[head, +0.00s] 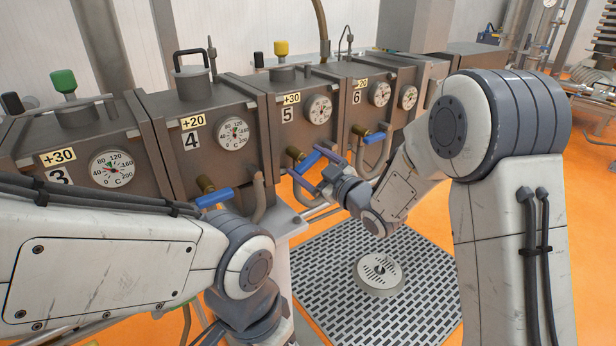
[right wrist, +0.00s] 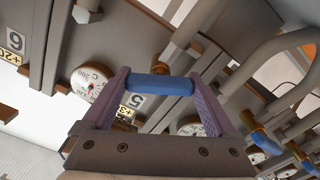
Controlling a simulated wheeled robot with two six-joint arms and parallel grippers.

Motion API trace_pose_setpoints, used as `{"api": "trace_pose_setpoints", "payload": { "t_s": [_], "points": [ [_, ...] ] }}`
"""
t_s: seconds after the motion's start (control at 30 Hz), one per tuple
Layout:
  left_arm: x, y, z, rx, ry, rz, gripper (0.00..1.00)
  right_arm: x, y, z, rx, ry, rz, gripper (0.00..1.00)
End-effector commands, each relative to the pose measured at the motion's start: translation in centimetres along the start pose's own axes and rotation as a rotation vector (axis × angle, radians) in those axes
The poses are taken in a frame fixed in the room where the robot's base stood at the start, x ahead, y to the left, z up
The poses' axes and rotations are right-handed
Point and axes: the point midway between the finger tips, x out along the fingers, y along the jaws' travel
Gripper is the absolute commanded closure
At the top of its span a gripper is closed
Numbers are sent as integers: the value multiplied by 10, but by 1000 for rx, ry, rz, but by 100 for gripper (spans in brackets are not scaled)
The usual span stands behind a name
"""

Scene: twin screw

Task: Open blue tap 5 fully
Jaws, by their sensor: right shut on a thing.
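Blue tap 5 (head: 307,161) is a blue lever on a brass fitting below the box labelled 5. My right gripper (head: 306,163) is at this lever, with one finger at each side of it. In the right wrist view the blue lever (right wrist: 160,85) lies between the two purple fingers of my right gripper (right wrist: 160,88), which are shut on it. The lever's inner end and its exact turn angle are partly hidden by the fingers. My left forearm and wrist show at lower left, but the left gripper's fingers are out of view.
Blue tap 4 (head: 213,197) is to the left and blue tap 6 (head: 374,137) to the right, each below its box. Curved pipes stand beside the taps. A perforated floor grate (head: 420,275) with a round drain cover (head: 380,271) lies below.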

Motion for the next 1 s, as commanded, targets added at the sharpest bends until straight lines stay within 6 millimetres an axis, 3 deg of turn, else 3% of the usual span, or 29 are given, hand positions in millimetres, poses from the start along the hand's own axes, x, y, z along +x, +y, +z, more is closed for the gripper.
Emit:
{"api": "trace_pose_setpoints", "payload": {
  "t_s": [0.03,0.1,0.7,1.0],
  "points": [
    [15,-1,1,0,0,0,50,0,-4,5,-46,4,-1,63],
    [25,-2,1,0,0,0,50,0,-4,5,-113,4,-1,63],
    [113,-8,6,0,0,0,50,0,-5,5,-683,5,-2,63],
    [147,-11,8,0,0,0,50,0,-4,4,-923,4,-3,63]
  ]
}}
